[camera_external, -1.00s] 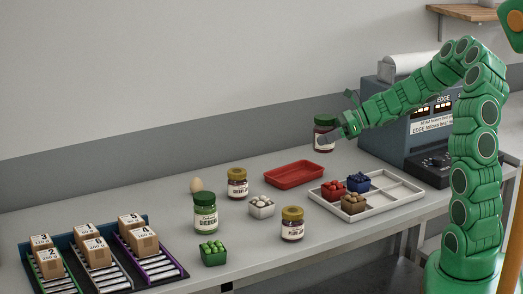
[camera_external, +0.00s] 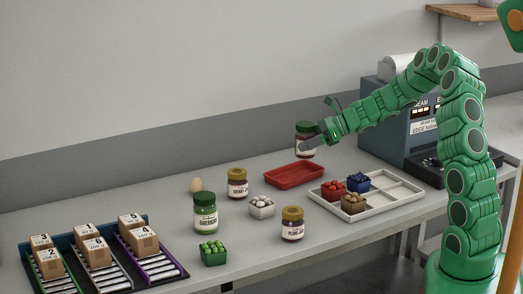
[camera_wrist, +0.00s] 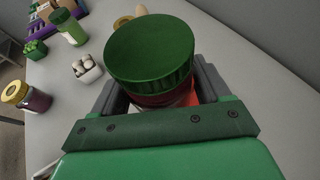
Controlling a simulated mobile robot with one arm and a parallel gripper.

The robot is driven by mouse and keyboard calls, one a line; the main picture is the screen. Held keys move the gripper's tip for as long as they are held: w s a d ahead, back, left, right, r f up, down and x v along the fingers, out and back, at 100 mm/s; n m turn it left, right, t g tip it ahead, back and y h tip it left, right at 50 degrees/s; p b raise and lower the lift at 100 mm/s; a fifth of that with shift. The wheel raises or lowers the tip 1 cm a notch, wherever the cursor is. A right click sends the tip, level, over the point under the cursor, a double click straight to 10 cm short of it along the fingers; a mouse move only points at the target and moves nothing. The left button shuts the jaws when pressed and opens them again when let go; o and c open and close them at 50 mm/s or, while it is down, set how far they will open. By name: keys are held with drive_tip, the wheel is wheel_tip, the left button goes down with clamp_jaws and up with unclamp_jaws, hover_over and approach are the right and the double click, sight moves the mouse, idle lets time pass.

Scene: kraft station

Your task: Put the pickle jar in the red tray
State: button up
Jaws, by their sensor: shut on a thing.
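My gripper (camera_external: 318,138) is shut on a jar with a green lid and a dark red body (camera_external: 304,142), held upright above the table by the red tray. In the wrist view the lid (camera_wrist: 150,50) sits between my fingers (camera_wrist: 162,90) and hides most of the jar. The red tray (camera_external: 294,175) looks empty and lies just below and left of the held jar; a bit of red shows behind the jar in the wrist view. Another jar, with green contents and a green lid (camera_external: 206,215), stands on the table; its label is too small to read surely.
Two yellow-lidded jars (camera_external: 238,184) (camera_external: 292,225), an egg (camera_external: 196,185), a white punnet (camera_external: 262,207) and a green punnet (camera_external: 213,253) stand left and in front. A white divided tray (camera_external: 388,205) with several punnets lies right. A scale machine (camera_external: 385,135) stands behind.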

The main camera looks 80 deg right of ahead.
drive_tip(key=shift+w+d+f, duration=0.45)
drive_tip(key=shift+w+f, duration=0.15)
drive_tip(key=shift+f, duration=0.3)
drive_tip(key=shift+w+d+f, duration=0.4)
drive_tip(key=shift+w+f, duration=0.2)
drive_tip(key=shift+f, duration=0.3)
drive_tip(key=shift+w+d+f, duration=0.45)
drive_tip(key=shift+w+f, duration=0.15)
drive_tip(key=shift+f, duration=1.85)
drive_tip(key=shift+f, duration=0.1)
drive_tip(key=o, duration=1.6)
drive_tip(key=shift+f, duration=0.1)
drive_tip(key=shift+c, duration=0.2)
drive_tip(key=shift+d+r, duration=0.1)
drive_tip(key=shift+r, duration=0.1)
drive_tip(key=v, duration=0.7)
drive_tip(key=shift+s, duration=0.2)
